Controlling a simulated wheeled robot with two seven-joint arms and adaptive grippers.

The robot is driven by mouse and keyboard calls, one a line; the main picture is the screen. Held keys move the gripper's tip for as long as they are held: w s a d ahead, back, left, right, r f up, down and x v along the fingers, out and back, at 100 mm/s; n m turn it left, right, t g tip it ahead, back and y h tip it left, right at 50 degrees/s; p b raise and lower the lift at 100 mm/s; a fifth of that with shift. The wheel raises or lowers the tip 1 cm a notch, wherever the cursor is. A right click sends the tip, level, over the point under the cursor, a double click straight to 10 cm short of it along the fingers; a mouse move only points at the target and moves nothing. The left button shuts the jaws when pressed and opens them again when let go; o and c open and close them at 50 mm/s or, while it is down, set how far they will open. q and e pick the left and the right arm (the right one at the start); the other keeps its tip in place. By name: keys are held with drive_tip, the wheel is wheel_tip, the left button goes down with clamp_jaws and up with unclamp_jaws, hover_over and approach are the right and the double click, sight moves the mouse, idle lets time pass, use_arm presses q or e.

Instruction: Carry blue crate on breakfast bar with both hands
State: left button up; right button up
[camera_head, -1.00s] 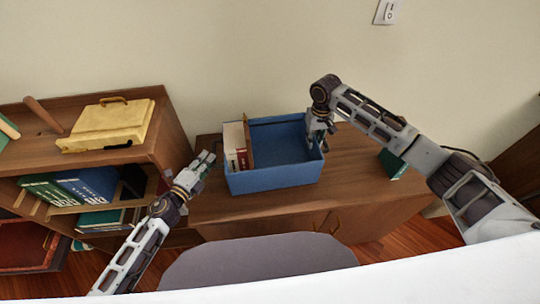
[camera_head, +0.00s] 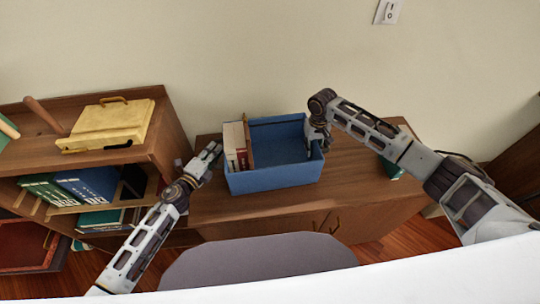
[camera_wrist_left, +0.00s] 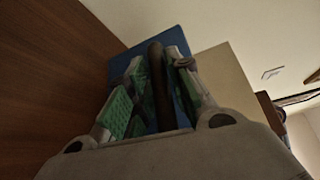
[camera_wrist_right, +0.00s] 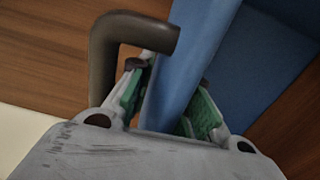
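The blue crate (camera_head: 275,178) stands upright on the wooden cabinet top, with books (camera_head: 236,146) upright in its left part. My right gripper (camera_head: 319,143) is at the crate's right wall. In the right wrist view the blue wall (camera_wrist_right: 188,60) passes between its fingers (camera_wrist_right: 172,90) with no clear gap, and a dark bent handle (camera_wrist_right: 125,35) is beside them. My left gripper (camera_head: 214,152) is just left of the crate. In the left wrist view its fingers (camera_wrist_left: 158,65) are apart, with a dark bar (camera_wrist_left: 156,85) between them and the blue crate (camera_wrist_left: 172,38) beyond.
The cabinet top (camera_head: 350,165) is clear to the right of the crate, except for a green item (camera_head: 391,168). A bookshelf (camera_head: 150,130) with a yellow case (camera_head: 105,122) stands at left. A grey rounded seat (camera_head: 260,265) is in front. The wall is behind.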

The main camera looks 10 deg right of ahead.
use_arm(q)
drive_tip(key=shift+c, duration=0.4)
use_arm(e)
drive_tip(key=shift+c, duration=0.3)
use_arm(q)
clamp_jaws()
use_arm(e)
clamp_jaws()
use_arm(q)
drive_tip(key=shift+w+r, duration=0.1)
drive_tip(key=shift+r, duration=0.05)
use_arm(e)
drive_tip(key=shift+w+r, duration=0.15)
